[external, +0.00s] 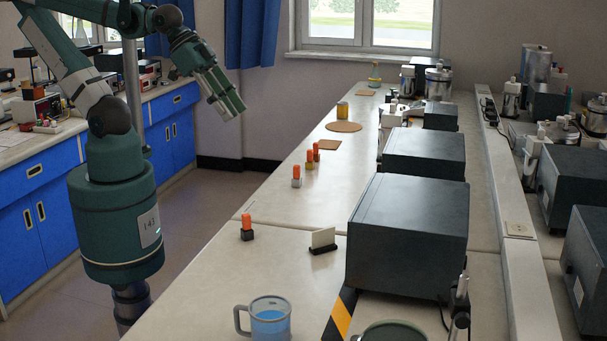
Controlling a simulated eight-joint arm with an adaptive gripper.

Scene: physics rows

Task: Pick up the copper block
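Several small blocks with orange tops stand upright on the bench to the right of my arm. The nearest has a dark base (247,235), and another farther back has a silvery base (296,182). Behind that is one with a reddish-brown base (309,165), which looks like the copper block. My gripper (233,108) hangs in the air left of the bench, above and left of the blocks, touching none. Its finger opening is not clear.
A glass mug of blue liquid (269,318) stands at the front. A small white card in a dark stand (323,240) and large dark boxes (410,235) are to the right. A round cork mat (344,127) and yellow container (342,110) lie farther back.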

